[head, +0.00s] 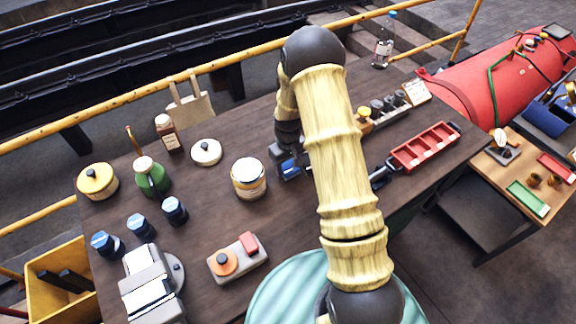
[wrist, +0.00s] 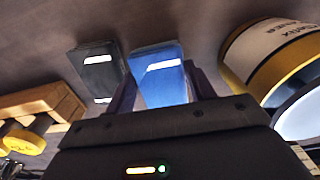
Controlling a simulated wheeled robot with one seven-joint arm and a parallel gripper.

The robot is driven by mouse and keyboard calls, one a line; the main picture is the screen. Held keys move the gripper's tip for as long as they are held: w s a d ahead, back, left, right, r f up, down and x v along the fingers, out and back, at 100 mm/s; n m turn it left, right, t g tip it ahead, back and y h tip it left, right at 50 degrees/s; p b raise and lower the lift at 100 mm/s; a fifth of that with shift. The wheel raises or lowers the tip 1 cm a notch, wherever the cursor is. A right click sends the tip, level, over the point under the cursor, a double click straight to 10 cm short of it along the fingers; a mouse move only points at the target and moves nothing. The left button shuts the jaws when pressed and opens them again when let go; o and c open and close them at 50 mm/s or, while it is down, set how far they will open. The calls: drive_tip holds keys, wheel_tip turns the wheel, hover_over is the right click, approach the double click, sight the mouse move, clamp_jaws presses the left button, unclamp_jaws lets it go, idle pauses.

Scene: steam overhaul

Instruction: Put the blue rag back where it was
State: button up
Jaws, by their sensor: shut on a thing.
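My gripper (head: 287,164) is at the middle of the dark workbench, low over its top, partly hidden behind my arm. In the wrist view its dark fingers (wrist: 158,88) are shut on a blue block-like thing (wrist: 160,75) with a white strip. A bit of blue shows at the gripper in the head view (head: 290,168). The blue thing looks smooth and boxy, and I cannot tell that it is cloth. A similar black block (wrist: 98,72) is beside it on the left. I cannot make out a blue rag elsewhere. Whether the held thing touches the bench is unclear.
A white tin with yellow bands (head: 248,179) stands close to the gripper. A red tray (head: 424,147) and a row of small parts (head: 378,110) lie right of my arm. Blue-lidded jars (head: 140,227) and a green oil can (head: 152,178) stand left. Bare bench (head: 205,215) lies between.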

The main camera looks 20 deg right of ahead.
sight(287, 166)
drive_tip(key=shift+f, duration=0.8)
drive_tip(key=shift+f, duration=0.2)
drive_tip(key=o, duration=0.6)
drive_tip(key=shift+r, duration=0.15)
drive_tip(key=shift+w+r, duration=0.15)
drive_tip(key=shift+r, duration=0.25)
wheel_tip(287, 166, up, 10)
drive_tip(key=b, duration=0.3)
drive_tip(key=shift+a, duration=0.15)
drive_tip(key=shift+r, duration=0.65)
